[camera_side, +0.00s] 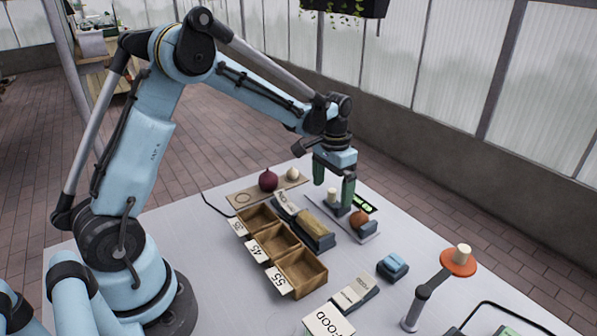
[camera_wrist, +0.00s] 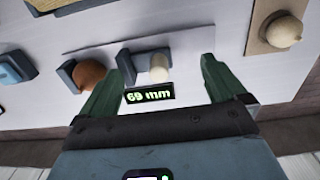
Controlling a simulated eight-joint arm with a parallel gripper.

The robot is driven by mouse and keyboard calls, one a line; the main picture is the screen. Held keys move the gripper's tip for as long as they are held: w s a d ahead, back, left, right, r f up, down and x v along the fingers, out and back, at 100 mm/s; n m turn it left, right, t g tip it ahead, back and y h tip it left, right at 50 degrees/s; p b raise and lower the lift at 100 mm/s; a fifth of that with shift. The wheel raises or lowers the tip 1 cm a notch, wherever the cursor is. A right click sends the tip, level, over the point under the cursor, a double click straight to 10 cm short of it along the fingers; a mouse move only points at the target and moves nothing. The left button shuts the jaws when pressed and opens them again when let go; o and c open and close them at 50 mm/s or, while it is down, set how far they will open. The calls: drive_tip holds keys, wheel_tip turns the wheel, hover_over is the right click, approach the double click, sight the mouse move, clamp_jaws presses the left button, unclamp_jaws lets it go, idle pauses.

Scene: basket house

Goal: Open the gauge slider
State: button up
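The gauge is a grey plate (camera_side: 374,234) with blue-grey jaws and a display (camera_wrist: 150,96) reading 69 mm. Its slider carries a white knob (camera_side: 331,194), also visible in the wrist view (camera_wrist: 160,68). An orange-brown round item (camera_side: 358,218) sits on the plate beside the slider; in the wrist view it (camera_wrist: 89,77) lies between the left jaw (camera_wrist: 66,73) and the slider. My gripper (camera_side: 334,190) is open, with its green fingers pointing down over the gauge. In the wrist view the knob lies between my fingertips (camera_wrist: 166,60); I cannot tell whether either touches it.
A wooden board (camera_side: 240,199) holds a dark red onion (camera_side: 268,180) and a pale bulb (camera_side: 292,174).

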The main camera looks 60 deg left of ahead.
sight(331, 190)
drive_tip(key=shift+a+f, duration=0.2)
drive_tip(key=shift+f, duration=0.2)
drive_tip(key=shift+r, duration=3.5)
drive_tip(key=shift+d, duration=0.1)
drive_tip(key=shift+s+r, duration=0.1)
drive_tip(key=shift+r, duration=0.05)
drive_tip(key=s+d+r+t, duration=0.2)
drive_tip(key=s+d+t, duration=0.1)
drive_tip(key=s, duration=0.4)
drive_tip(key=s+d+r+t, duration=0.2)
drive_tip(key=s+d+t, duration=0.1)
drive_tip(key=s, duration=0.5)
drive_tip(key=shift+s+d+t, duration=0.2)
drive_tip(key=shift+d+t, duration=0.1)
drive_tip(key=shift+t, duration=0.3)
